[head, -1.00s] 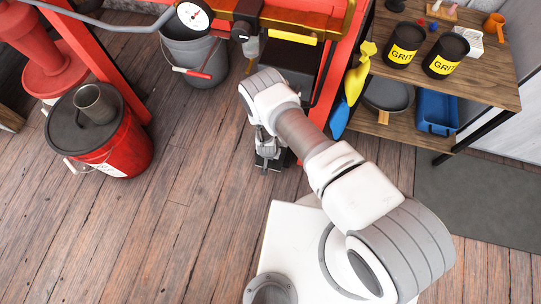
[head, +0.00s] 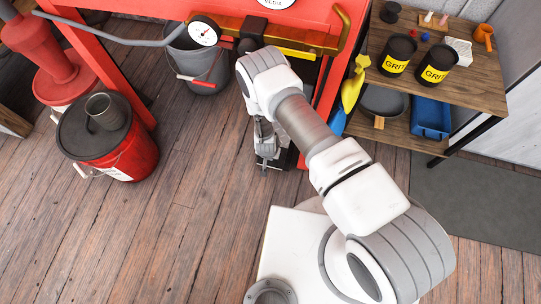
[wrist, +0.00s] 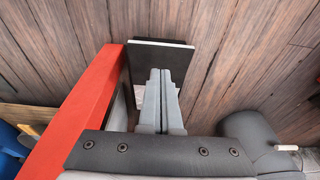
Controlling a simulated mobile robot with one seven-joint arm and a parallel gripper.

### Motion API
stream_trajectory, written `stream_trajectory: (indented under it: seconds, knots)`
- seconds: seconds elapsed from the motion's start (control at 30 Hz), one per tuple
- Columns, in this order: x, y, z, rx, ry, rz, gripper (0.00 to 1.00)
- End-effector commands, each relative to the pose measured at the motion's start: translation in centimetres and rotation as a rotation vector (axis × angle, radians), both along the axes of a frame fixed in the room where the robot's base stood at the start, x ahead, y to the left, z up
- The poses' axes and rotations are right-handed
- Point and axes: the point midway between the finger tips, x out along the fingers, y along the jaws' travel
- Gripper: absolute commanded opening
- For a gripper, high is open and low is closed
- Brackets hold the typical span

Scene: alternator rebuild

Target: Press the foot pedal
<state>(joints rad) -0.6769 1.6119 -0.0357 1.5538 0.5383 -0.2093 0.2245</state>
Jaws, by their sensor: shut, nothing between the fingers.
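The foot pedal (wrist: 150,56) looks like a dark flat plate with a pale far edge in the wrist view, low against the wooden floor. My gripper (wrist: 160,72) is shut and empty, its two grey fingers side by side and pointing at the plate. The fingertips overlap the plate's middle in that view; I cannot tell whether they touch it. In the head view my gripper (head: 266,166) hangs low beside the foot of the red cabinet, and the pedal is largely hidden behind it and my arm.
The red cabinet frame (wrist: 85,105) runs close along the left of my fingers in the wrist view. In the head view, a grey bucket (head: 205,70), a red bucket (head: 125,155) and a wooden shelf (head: 470,90) stand around. Open floor (head: 190,210) lies left of my gripper.

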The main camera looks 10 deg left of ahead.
Motion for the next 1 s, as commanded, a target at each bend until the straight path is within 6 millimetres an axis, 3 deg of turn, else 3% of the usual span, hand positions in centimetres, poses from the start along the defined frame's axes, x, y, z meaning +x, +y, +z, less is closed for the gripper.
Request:
stream_trajectory:
  seconds: [0.03, 0.23, 1.0]
  knots:
    - [-0.3, 0.0, 1.2, 0.000, 0.000, 0.001, 0.00]
    - [-1.1, 0.0, 2.7, -0.001, -0.001, 0.001, 0.00]
    - [-1.2, 0.1, 2.9, -0.001, -0.002, 0.001, 0.00]
